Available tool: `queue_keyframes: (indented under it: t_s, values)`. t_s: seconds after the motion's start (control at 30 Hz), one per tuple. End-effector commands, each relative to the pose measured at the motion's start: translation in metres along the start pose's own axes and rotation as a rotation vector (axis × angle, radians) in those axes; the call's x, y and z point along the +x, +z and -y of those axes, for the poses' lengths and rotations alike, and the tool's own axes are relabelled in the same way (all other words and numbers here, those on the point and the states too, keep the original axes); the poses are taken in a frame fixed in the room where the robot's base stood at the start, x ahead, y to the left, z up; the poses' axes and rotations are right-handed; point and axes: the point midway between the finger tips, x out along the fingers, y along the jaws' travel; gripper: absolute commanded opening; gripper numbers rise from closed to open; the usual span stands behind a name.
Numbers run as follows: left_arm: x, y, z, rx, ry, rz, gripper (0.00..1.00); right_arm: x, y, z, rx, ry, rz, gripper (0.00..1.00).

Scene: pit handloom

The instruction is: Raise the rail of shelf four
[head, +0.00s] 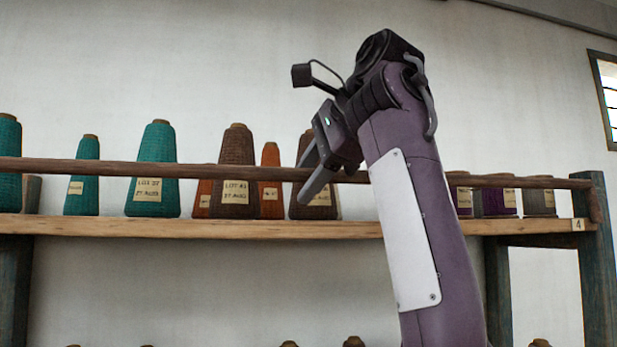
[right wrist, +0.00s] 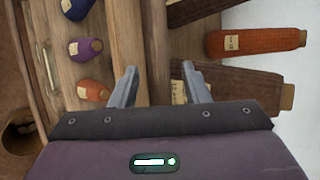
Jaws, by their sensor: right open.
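The rail (head: 240,173) of the shelf marked 4 is a thin brown wooden bar. It runs across the front of the yarn cones, above the shelf board (head: 210,228). Its right end meets the blue post (head: 597,245) near the number tag (head: 578,225). My right gripper (head: 313,172) is open at the rail, one finger above it and one below. In the right wrist view, the rail (right wrist: 154,45) passes between the open fingers (right wrist: 159,88), with gaps showing on both sides. My left gripper is not in view.
Teal cones (head: 152,170), brown cones (head: 236,180), orange cones (head: 270,180) and purple cones (head: 495,200) stand on the shelf behind the rail. A brown cone (right wrist: 230,92) is close by the right finger in the wrist view. The wall above is clear.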

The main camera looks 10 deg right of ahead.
Motion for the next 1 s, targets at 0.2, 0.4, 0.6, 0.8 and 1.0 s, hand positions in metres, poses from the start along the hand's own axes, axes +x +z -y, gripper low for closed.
queue_keyframes:
  t_s: [0.2, 0.4, 0.6, 0.8, 1.0]
  values:
    - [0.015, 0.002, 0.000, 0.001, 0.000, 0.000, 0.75, -0.025, -0.001, -0.003, 0.000, -0.004, 0.001, 0.42]
    - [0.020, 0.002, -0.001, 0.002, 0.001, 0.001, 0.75, -0.057, -0.001, -0.001, 0.001, -0.002, 0.000, 0.42]
    - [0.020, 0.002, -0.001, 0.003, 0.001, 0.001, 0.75, -0.074, 0.000, -0.001, 0.001, 0.000, 0.001, 0.42]
    - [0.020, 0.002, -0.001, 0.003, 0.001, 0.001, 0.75, -0.076, 0.000, 0.000, 0.001, 0.000, 0.001, 0.42]
    - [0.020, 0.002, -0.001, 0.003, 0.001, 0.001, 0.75, -0.075, 0.000, 0.000, 0.000, 0.000, 0.001, 0.42]
